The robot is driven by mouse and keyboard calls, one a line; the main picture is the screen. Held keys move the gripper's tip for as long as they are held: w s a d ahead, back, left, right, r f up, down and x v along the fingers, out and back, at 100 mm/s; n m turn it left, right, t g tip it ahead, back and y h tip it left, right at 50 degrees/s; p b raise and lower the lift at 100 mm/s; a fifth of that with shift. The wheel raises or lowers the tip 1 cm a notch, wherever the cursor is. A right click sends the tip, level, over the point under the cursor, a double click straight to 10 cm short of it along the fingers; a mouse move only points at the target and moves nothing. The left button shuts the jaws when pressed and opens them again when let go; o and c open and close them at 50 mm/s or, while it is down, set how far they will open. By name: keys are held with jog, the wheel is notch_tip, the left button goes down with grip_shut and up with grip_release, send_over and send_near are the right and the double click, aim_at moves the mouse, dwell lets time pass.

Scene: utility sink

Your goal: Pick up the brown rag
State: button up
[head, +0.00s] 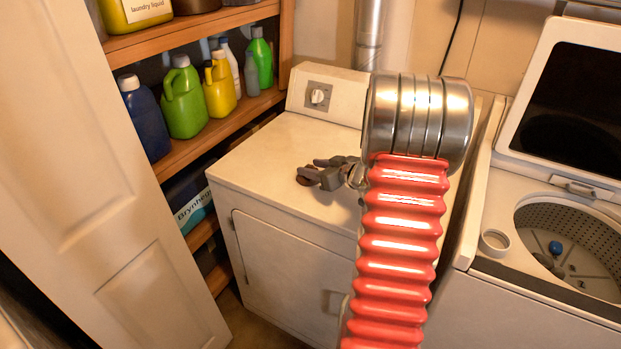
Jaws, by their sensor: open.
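My gripper (317,170) is over the top of the white dryer (275,150), left of my arm, with its fingers pointing left. Its jaws are open. A small dark brown patch shows at the fingertips, just at the dryer top. I cannot tell whether it is part of the brown rag or of a finger. No other brown rag is visible. My thick arm hides the right part of the dryer top.
A wooden shelf (215,127) with several detergent bottles, among them a green jug (183,100), stands left of the dryer. A white door (90,190) fills the left side. An open washer (575,235) stands right. The dryer top's left front is clear.

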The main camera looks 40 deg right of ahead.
aim_at(313, 167)
jog(key=shift+s+a+f, duration=0.1)
jog(key=shift+s+f, duration=0.05)
jog(key=shift+f, duration=0.25)
jog(key=shift+c, duration=0.5)
jog(key=c, duration=0.8)
jog(key=shift+o, duration=0.2)
jog(key=shift+r, duration=0.45)
grip_shut()
notch_tip(313, 167, up, 10)
jog(key=shift+f, duration=0.2)
